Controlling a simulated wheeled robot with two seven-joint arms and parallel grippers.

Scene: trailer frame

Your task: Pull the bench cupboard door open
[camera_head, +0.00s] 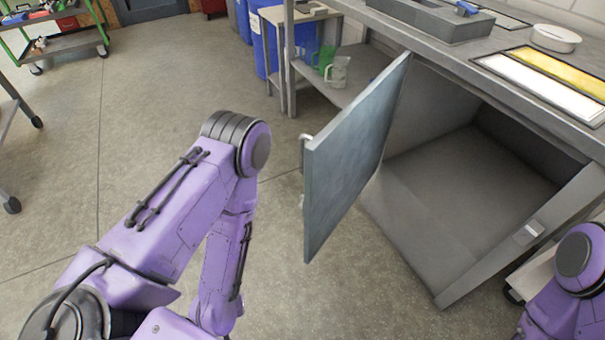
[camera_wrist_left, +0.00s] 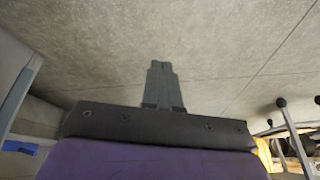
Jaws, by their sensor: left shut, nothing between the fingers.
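The bench cupboard door (camera_head: 350,155) is a grey-blue panel that stands swung wide open from the bench. A pale handle (camera_head: 304,145) shows at its left edge, on the outer face, mostly hidden by the panel. The cupboard interior (camera_head: 460,180) is exposed and looks empty. My left arm reaches in left of the door, and its gripper is out of sight in the head view. In the left wrist view my left gripper (camera_wrist_left: 162,68) is shut and empty, with bare floor behind its fingers. My right arm shows at the lower right, without its gripper.
The grey bench top (camera_head: 440,50) carries a grey tray, a white round container (camera_head: 556,38) and a yellow and white panel. A lower shelf (camera_head: 350,85) beside the cupboard holds jugs. A green cart (camera_head: 65,45) stands far left.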

